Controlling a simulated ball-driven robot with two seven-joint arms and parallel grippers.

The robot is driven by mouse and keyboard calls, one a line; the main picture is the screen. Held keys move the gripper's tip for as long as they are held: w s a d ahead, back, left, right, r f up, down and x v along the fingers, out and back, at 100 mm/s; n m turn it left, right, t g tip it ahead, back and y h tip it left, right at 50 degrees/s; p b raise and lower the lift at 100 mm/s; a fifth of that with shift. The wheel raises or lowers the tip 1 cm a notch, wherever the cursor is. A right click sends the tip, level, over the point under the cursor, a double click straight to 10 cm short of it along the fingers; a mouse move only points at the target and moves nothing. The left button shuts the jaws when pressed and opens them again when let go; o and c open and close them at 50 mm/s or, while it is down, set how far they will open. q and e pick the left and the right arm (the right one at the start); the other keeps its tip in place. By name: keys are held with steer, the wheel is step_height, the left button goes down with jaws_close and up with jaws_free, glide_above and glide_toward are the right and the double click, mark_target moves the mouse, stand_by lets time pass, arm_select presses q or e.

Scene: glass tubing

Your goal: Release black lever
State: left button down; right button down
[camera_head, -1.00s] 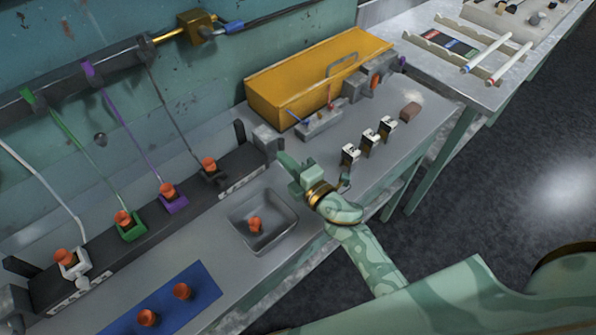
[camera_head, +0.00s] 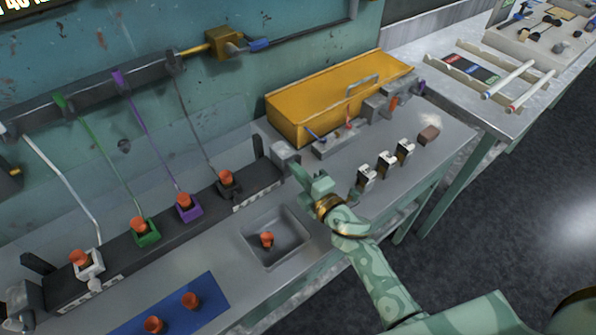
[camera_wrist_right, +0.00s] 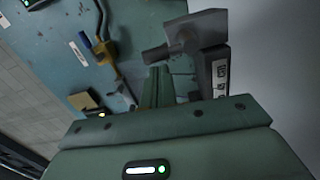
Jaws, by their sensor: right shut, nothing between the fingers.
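A black holder (camera_head: 229,187) with an orange-red plug stands at the right end of a dark rail (camera_head: 112,258); a thin dark line rises from it to a bar on the wall. Purple (camera_head: 189,211), green (camera_head: 147,237) and white (camera_head: 94,268) holders with like plugs stand further left. A black upright plate (camera_head: 259,153) and a grey block (camera_head: 285,152) are at the rail's right end. My right gripper (camera_head: 303,176) is shut and empty, close to that block; I cannot tell whether they touch. Its fingers (camera_wrist_right: 158,90) also show in the right wrist view. The left gripper is out of view.
A grey tray (camera_head: 298,232) with one orange plug lies in front of the rail, and a blue mat (camera_head: 180,313) with two plugs at bottom.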

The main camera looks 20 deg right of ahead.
steer(key=shift+d+r+m+p, duration=0.1)
steer(key=shift+d+m+p, duration=0.05)
steer(key=shift+m+p, duration=0.25)
steer(key=d+m+p, duration=0.1)
steer(key=m, duration=0.2)
steer(key=w+d+m+p, duration=0.1)
steer(key=m+p, duration=0.1)
steer(key=m, duration=0.2)
steer(key=d+m+p, duration=0.2)
steer(key=m, duration=0.1)
steer(key=shift+w+f+m+g, duration=0.2)
steer(key=shift+w+m+g, duration=0.1)
steer(key=shift+w+g, duration=0.1)
steer(key=shift+d+f, duration=0.1)
steer(key=shift+d, duration=0.05)
steer(key=shift+d+f, duration=0.1)
stand_by(0.6)
